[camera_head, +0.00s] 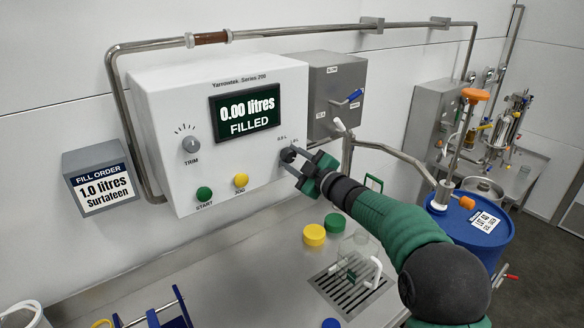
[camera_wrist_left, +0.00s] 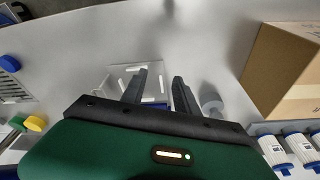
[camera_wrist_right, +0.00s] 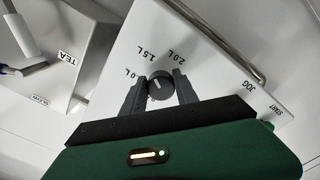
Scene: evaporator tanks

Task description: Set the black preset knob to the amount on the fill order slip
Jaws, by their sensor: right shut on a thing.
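The white fill machine (camera_head: 240,165) carries a display reading "0.00 litres FILLED". The fill order slip (camera_head: 101,189) on its left reads "1.0 litres Surtafeen". The black preset knob (camera_wrist_right: 160,85) is on the panel, ringed by labels for 1.0 L, 1.5 L and 2.0 L; in the head view it (camera_head: 288,155) is partly covered. My right gripper (camera_wrist_right: 159,84) is shut on the knob, one finger on each side. The knob's light mark lies left of its middle, roughly towards the 1.0 L label; its exact setting is hard to tell. My left gripper (camera_wrist_left: 159,75) is open and empty above the bench.
The green start button (camera_head: 204,194), yellow jog button (camera_head: 241,180) and grey trim knob (camera_head: 191,144) share the panel. A cardboard box (camera_wrist_left: 285,75) shows in the left wrist view.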

